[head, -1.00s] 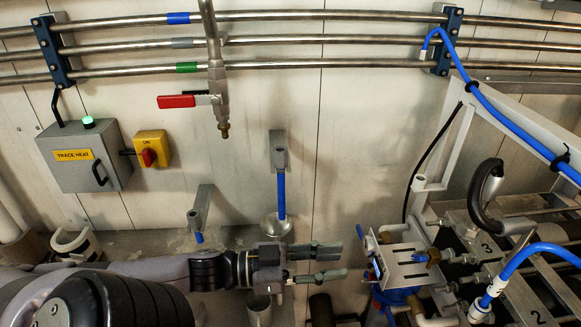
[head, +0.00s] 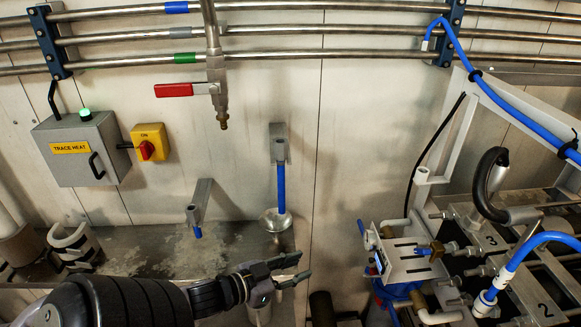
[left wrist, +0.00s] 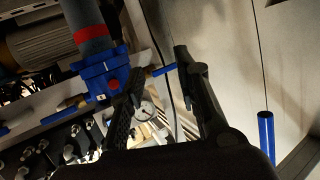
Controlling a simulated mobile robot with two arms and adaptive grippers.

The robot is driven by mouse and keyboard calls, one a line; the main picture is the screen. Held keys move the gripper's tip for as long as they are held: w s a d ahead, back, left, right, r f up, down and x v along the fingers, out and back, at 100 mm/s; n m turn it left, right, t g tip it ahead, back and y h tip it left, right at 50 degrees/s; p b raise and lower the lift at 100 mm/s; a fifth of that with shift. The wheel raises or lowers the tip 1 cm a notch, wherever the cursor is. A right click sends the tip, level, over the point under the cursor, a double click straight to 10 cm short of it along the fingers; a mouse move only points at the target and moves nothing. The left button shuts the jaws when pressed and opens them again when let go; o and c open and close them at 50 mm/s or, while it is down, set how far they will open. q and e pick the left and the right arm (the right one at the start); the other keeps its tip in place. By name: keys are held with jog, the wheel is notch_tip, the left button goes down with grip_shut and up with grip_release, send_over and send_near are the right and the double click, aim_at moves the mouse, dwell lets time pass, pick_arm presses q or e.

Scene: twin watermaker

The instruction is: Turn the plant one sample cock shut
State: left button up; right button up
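My left gripper (head: 303,267) is open and empty at the lower middle of the head view, its fingers pointing right. A small blue lever (head: 361,228), probably the sample cock's handle, stands at the left side of a slotted grey bracket (head: 405,264), to the right of my fingertips and apart from them. In the left wrist view my gripper (left wrist: 158,78) shows two dark, spread fingers. A blue lever (left wrist: 163,70) shows in the gap beyond their tips. The cock's body is too small to make out. My right gripper is not in view.
A red-handled valve (head: 178,90) hangs from the wall pipes. A grey spout with a blue tube (head: 281,188) stands above a round metal cup (head: 276,220), close to my gripper. A white frame (head: 450,135) and a black hose (head: 486,180) crowd the right.

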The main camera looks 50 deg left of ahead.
pick_arm(q)
jog(key=shift+s+a+f+n+g+y, duration=0.15)
jog(key=shift+f+y, duration=0.1)
jog(key=shift+f, duration=0.35)
jog(key=shift+a+f+n+g+y, duration=0.1)
jog(key=shift+a+f+y, duration=0.1)
jog(key=shift+f, duration=0.45)
jog(key=shift+s+a+f+n+g+y, duration=0.15)
jog(key=shift+f+y, duration=0.1)
jog(key=shift+f, duration=0.35)
jog(key=shift+w+r, duration=0.1)
